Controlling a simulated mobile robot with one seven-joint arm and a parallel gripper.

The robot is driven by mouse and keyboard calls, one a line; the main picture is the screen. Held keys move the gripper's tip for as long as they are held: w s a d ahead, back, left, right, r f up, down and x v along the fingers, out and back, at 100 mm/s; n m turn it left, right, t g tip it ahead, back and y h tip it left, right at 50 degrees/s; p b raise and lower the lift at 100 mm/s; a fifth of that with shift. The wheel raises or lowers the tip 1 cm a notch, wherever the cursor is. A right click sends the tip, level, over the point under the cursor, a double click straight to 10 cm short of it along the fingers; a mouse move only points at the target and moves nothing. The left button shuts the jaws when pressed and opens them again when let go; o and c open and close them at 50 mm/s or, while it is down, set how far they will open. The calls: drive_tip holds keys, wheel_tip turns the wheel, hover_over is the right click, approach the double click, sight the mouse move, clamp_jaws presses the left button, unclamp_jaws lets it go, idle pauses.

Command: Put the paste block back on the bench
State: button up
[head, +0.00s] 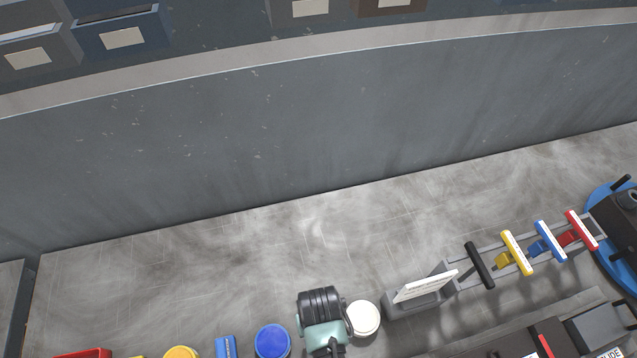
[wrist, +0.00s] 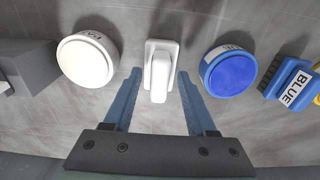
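A white block with a raised grip-like ridge (wrist: 160,68), which looks like the paste block, is upright in the wrist view between a white-lidded jar (wrist: 88,59) and a blue-lidded jar (wrist: 229,71). It appears to rest on the grey bench (wrist: 135,20). My gripper (wrist: 159,73) is open, with one blue finger on each side of the block's near end and a visible gap on both sides. In the head view my arm's end hides the block and the fingertips; the bench (head: 200,260) shows behind it.
In the head view, the white jar (head: 364,319) and blue jar (head: 272,340) stand close on either side of my wrist. A rack with coloured handles (head: 516,253) is at right. A blue tool labelled BLUE (wrist: 289,84) lies beyond the blue jar. The bench behind is clear.

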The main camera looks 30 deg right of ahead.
drive_tip(key=shift+r, duration=0.1)
wheel_tip(320, 180, up, 12)
drive_tip(key=shift+s, duration=0.15)
idle(0.5)
